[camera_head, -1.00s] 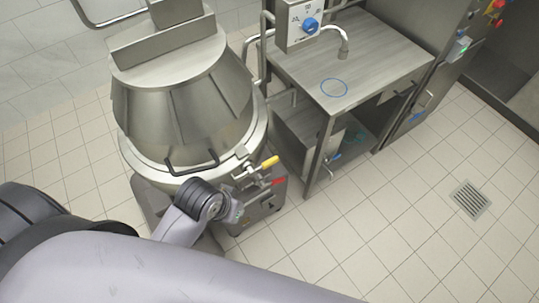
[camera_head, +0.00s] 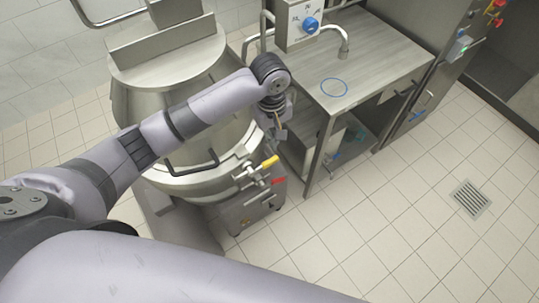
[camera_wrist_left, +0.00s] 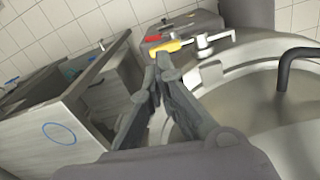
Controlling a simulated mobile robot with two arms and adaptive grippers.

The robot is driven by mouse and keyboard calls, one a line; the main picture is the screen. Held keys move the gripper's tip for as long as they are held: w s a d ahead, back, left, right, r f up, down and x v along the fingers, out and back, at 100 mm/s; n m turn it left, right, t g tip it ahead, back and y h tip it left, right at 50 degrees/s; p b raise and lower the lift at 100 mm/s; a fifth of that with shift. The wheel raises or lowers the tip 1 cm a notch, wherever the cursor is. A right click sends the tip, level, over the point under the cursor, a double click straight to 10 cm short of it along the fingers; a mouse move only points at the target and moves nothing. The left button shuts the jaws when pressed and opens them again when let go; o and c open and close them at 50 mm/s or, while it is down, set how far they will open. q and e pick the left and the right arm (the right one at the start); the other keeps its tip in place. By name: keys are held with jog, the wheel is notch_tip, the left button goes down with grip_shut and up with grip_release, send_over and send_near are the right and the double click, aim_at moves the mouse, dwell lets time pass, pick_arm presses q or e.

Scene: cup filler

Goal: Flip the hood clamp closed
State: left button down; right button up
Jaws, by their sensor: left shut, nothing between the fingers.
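The steel vessel (camera_head: 206,183) stands at the left with its conical hood (camera_head: 172,57) on top. A small metal clamp-like piece (camera_head: 241,151) sits on its front rim, near a lever with a yellow handle (camera_head: 268,162). I cannot tell for sure which piece is the hood clamp. The yellow handle also shows in the left wrist view (camera_wrist_left: 177,46), just beyond my fingertips. My left gripper (camera_head: 281,130) is shut and empty beside the vessel's right side, above the yellow handle in the picture. Its fingers (camera_wrist_left: 160,68) come together in the wrist view. My right gripper is not in view.
A steel table (camera_head: 375,62) with a blue ring (camera_head: 334,87) on it stands close to the right of the gripper. A control box with a blue knob (camera_head: 309,26) and a spout are behind. The tiled floor in front is clear, with a drain (camera_head: 470,199).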

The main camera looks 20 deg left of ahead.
pick_arm(q)
jog(key=shift+w+a+r+n, duration=0.7)
jog(key=shift+w+a, duration=0.05)
jog(key=shift+a, duration=0.1)
jog(key=shift+f, duration=0.1)
jog(key=p, duration=0.2)
send_near(269, 161)
jog(key=f, duration=0.6)
jog(key=shift+w+d, duration=0.1)
jog(key=shift+d, duration=0.1)
jog(key=shift+f, duration=0.55)
